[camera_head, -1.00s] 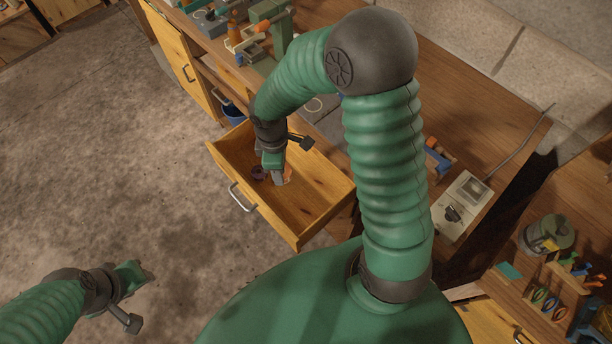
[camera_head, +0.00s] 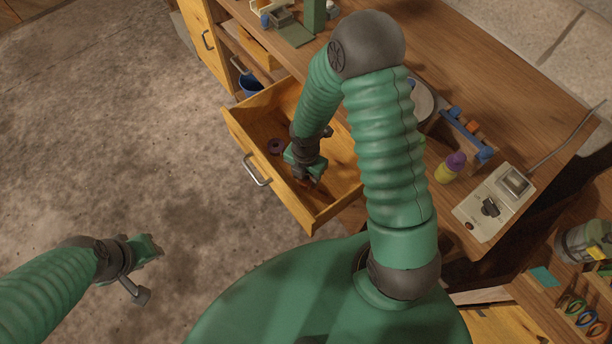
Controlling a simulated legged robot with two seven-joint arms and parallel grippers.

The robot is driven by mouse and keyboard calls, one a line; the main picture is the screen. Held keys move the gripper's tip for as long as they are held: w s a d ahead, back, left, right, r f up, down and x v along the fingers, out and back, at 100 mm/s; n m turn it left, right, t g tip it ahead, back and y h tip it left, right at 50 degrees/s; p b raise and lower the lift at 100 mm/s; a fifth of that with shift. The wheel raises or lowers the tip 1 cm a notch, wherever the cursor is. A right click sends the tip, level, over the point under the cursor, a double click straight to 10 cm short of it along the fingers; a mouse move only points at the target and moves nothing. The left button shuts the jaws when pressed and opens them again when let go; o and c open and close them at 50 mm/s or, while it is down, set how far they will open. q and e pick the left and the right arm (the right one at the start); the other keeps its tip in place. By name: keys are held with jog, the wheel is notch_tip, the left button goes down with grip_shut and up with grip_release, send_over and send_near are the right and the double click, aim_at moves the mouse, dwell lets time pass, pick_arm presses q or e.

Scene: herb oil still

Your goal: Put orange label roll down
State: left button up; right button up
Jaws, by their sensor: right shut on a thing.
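My right gripper (camera_head: 305,179) is down inside the open wooden drawer (camera_head: 262,168), towards its near right part. It is shut on the orange label roll (camera_head: 308,185), of which only a small reddish-orange bit shows under the fingers. The rest of the roll is hidden by the gripper, and I cannot tell whether it touches the drawer floor.
The drawer front has a metal handle (camera_head: 256,170). The wooden bench (camera_head: 470,70) bears a purple-and-yellow bottle (camera_head: 450,168), a blue rack (camera_head: 467,135) and a grey control box (camera_head: 495,203). A blue bucket (camera_head: 250,86) stands beyond the drawer. The drawer's left part has free room.

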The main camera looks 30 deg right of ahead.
jog(key=shift+f, duration=0.15)
jog(key=o, duration=1.3)
jog(key=shift+d, duration=0.2)
jog(key=shift+o, duration=0.2)
